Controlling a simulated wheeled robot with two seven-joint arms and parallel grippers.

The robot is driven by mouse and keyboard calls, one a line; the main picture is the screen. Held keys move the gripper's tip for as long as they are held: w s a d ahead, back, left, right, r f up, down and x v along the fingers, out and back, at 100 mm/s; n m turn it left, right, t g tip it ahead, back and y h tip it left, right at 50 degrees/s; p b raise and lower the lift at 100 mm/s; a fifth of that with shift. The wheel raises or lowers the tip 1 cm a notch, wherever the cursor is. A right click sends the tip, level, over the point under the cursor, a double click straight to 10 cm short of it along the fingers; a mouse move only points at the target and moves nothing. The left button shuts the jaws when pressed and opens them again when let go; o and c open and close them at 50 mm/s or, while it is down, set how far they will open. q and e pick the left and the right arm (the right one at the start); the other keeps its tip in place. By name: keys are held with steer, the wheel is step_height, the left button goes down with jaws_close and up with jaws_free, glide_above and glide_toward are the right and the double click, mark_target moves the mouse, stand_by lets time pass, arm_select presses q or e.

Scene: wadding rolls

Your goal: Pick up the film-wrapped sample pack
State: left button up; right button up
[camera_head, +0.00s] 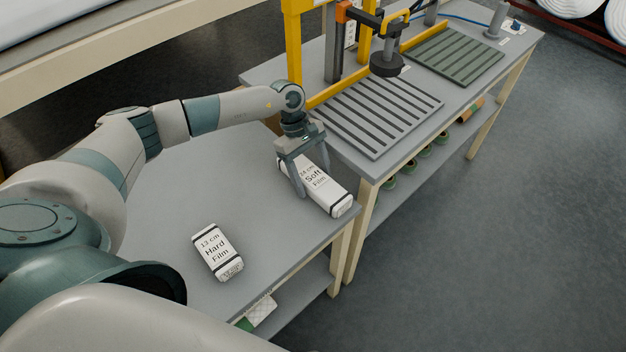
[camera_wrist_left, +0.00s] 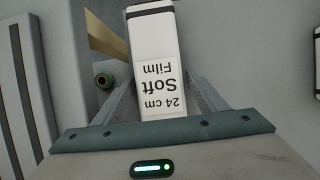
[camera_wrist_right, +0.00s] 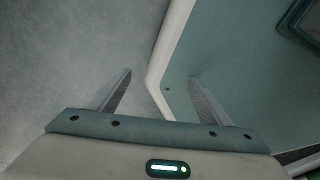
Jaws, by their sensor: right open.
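A long white pack labelled "24 cm Soft Film" (camera_head: 336,195), with dark bands, lies near the right edge of the grey table. My left gripper (camera_head: 312,180) is over it, pointing down, with a finger on either side. In the left wrist view the pack (camera_wrist_left: 155,55) lies between the fingers, which are spread; contact cannot be made out. A shorter white pack labelled "13 cm Hard Film" (camera_head: 215,252) lies nearer the front, apart from the gripper. My right gripper (camera_wrist_right: 160,76) shows only in the right wrist view, open and empty.
The grey table (camera_head: 180,180) is clear around the short pack. A second table with a slatted plate (camera_head: 375,115), a yellow frame (camera_head: 294,50) and a green slatted mat (camera_head: 455,55) adjoins at the back right. Several rolls (camera_head: 424,151) lie on its lower shelf. Floor is open at right.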

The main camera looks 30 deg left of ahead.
mark_target(318, 179)
arm_select(q)
steer(key=c, duration=0.8)
steer(key=shift+r, duration=0.2)
arm_select(e)
steer(key=shift+w, duration=0.2)
